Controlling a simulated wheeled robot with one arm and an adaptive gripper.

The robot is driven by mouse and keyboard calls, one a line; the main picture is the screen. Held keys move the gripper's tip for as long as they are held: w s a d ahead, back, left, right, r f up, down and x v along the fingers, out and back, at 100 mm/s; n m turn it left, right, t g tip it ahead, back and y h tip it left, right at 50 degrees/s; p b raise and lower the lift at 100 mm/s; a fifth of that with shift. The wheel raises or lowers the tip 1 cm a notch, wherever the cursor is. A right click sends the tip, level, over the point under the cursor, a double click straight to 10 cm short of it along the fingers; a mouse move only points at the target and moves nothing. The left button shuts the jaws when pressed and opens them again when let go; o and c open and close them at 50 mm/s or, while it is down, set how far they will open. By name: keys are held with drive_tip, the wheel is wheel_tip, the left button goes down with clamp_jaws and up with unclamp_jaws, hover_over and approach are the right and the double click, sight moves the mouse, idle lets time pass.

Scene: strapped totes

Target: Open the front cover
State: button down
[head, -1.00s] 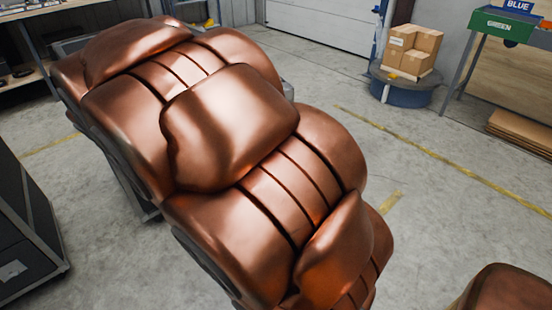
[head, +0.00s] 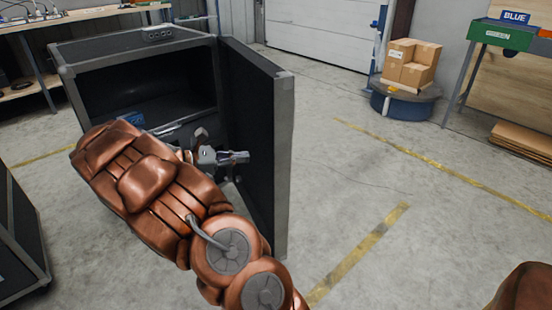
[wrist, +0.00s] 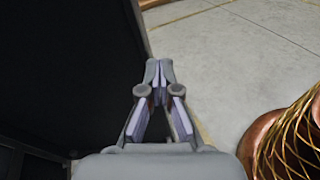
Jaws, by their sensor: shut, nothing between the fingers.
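A black case with grey edge trim (head: 140,48) stands at the upper left of the head view. Its front cover (head: 256,140) stands swung wide open at the right side of the opening, so the dark inside shows. My gripper (head: 240,157) is in front of the opening, close to the inner face of the cover; I cannot tell whether they touch. In the wrist view my gripper (wrist: 157,72) has its fingertips together with nothing between them. A dark panel (wrist: 70,60), apparently the cover, fills the left of that view. My arm hides the lower part of the case.
A small blue item (head: 133,118) lies inside the case. Another dark case (head: 18,240) stands at the left edge. Cartons (head: 411,62) sit on a round blue base (head: 402,103) at the back. The floor right of the cover is clear.

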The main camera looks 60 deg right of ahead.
sight(276, 150)
drive_tip(key=w+d+f+n+h+b, duration=0.2)
drive_tip(key=w+d+f+n, duration=0.1)
drive_tip(key=w+f, duration=0.2)
drive_tip(key=b+x, duration=0.3)
drive_tip(key=x, duration=1.1)
drive_tip(key=shift+w+d+b, duration=0.1)
drive_tip(key=shift+b, duration=0.3)
drive_tip(key=shift+r, duration=0.1)
